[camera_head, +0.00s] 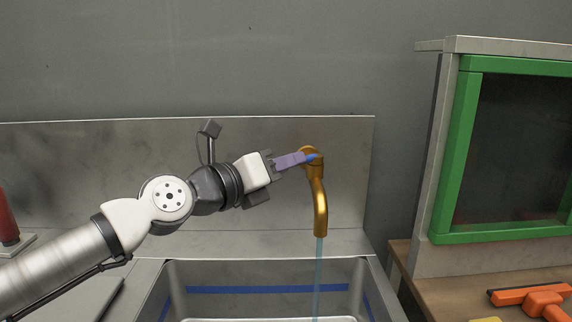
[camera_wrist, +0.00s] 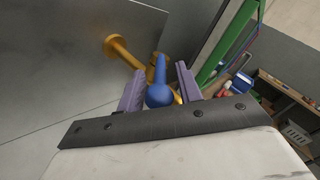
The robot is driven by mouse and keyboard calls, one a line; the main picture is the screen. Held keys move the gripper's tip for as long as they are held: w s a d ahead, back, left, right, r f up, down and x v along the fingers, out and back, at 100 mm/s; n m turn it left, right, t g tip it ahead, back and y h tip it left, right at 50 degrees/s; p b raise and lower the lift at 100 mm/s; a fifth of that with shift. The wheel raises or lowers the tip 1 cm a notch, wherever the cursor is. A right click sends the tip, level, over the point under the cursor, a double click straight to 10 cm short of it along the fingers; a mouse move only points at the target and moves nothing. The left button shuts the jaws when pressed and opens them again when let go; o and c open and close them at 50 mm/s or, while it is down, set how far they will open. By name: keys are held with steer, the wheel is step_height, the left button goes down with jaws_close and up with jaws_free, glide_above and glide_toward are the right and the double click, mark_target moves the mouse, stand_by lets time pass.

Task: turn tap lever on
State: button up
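A brass tap (camera_head: 320,205) comes out of the steel back panel above a sink. A thin bluish stream of water (camera_head: 318,275) runs from its spout down into the sink. The tap's blue lever (camera_head: 312,157) is at the top of the tap, beside my fingertips. In the wrist view the blue lever (camera_wrist: 158,90) with its rounded end lies between my two purple fingers, and brass parts (camera_wrist: 122,48) show behind it. My gripper (camera_wrist: 158,85) is open, with a finger on each side of the lever. I cannot tell whether either finger touches it.
The steel sink (camera_head: 270,270) with a blue stripe lies below the tap. A green-framed window (camera_head: 455,150) stands to the right. An orange tool (camera_head: 535,298) lies on the wooden counter (camera_head: 450,285). A red object (camera_head: 7,220) stands at the far left.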

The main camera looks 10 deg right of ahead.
steer(key=b+v, duration=0.1)
steer(key=v, duration=1.2)
steer(key=shift+s, duration=0.1)
